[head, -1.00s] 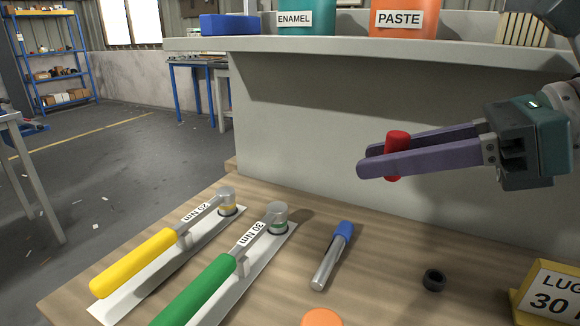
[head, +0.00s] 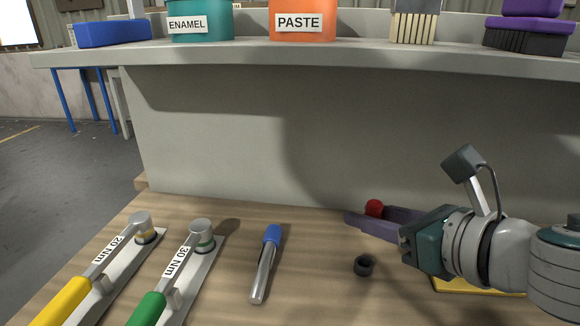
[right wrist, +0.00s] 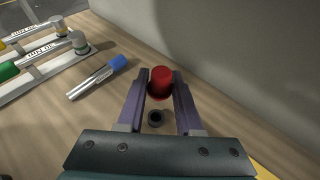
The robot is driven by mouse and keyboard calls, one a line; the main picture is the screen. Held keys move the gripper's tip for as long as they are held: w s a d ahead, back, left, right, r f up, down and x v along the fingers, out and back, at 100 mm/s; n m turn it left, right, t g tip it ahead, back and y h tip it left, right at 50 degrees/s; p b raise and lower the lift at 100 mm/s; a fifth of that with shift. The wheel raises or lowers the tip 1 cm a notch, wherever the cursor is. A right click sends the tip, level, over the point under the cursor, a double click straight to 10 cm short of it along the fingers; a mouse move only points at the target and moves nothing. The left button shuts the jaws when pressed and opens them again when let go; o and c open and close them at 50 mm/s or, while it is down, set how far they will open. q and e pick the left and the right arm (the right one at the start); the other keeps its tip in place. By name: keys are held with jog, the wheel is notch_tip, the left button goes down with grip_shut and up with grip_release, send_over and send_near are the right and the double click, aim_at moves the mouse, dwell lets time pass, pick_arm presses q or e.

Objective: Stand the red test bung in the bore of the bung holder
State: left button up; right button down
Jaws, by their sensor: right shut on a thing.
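The red test bung (head: 374,208) is held between the purple fingers of my right gripper (head: 362,216), low over the back of the bench. In the right wrist view the bung (right wrist: 161,80) sits between the fingertips. A small black ring with a hole, apparently the bung holder (head: 363,265), stands on the wood nearer the front than the bung. The right wrist view shows it too (right wrist: 155,118), between the fingers and apart from the bung. The bung's lower end is partly hidden by a finger in the head view. My left gripper is not in view.
A blue-capped marker (head: 266,262) lies left of the ring. Torque wrenches with green (head: 148,309) and yellow (head: 62,302) handles lie further left. A grey panel (head: 230,140) rises behind, under a shelf (head: 330,52) with tubs and brushes. A yellow item (head: 470,287) is partly behind my arm.

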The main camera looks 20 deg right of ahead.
aim_at(365, 258)
jog(key=shift+f, duration=0.1)
dwell(0.3)
notch_tip(365, 258, down, 5)
jog(key=b, duration=0.3)
jog(key=shift+b, duration=0.35)
jog(key=shift+p, duration=0.3)
dwell(1.3)
jog(key=shift+f+b, duration=1.1)
jog(key=shift+f, duration=0.1)
jog(key=shift+s, duration=0.1)
dwell(1.1)
